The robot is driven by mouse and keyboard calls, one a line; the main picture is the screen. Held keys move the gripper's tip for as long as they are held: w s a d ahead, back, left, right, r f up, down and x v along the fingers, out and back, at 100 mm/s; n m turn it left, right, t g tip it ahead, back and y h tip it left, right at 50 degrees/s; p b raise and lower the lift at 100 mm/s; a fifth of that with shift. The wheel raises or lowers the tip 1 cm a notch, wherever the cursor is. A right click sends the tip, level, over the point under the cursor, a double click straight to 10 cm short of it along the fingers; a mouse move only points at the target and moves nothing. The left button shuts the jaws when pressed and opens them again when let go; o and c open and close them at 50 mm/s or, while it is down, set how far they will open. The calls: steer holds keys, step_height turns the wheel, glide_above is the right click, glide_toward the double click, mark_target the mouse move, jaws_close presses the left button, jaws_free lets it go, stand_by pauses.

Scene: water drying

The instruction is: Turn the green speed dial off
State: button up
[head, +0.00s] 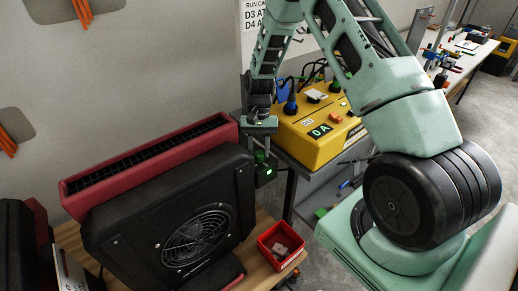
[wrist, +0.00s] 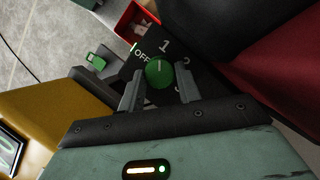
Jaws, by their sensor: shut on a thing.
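The green speed dial (wrist: 160,72) is a round knob on a dark panel (wrist: 135,70) in the wrist view. White marks around it read OFF and 1, with other numbers partly hidden by a finger. A pale line on the dial points roughly up, near the 1. My gripper (wrist: 160,84) has one finger on each side of the dial and is shut on it. In the head view my gripper (head: 261,146) reaches down at the right end of the black fan unit (head: 140,215), and its fingers largely hide the dial.
A yellow box (head: 320,140) with a display and cables stands close to the right of my gripper. A red bin (head: 280,245) sits on the wooden bench below. A red vented housing (head: 85,190) runs behind the fan unit.

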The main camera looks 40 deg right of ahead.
steer(key=o, duration=1)
steer(key=shift+c, duration=0.2)
steer(key=b+v, duration=0.2)
steer(key=v, duration=1.5)
steer(key=shift+r, duration=0.2)
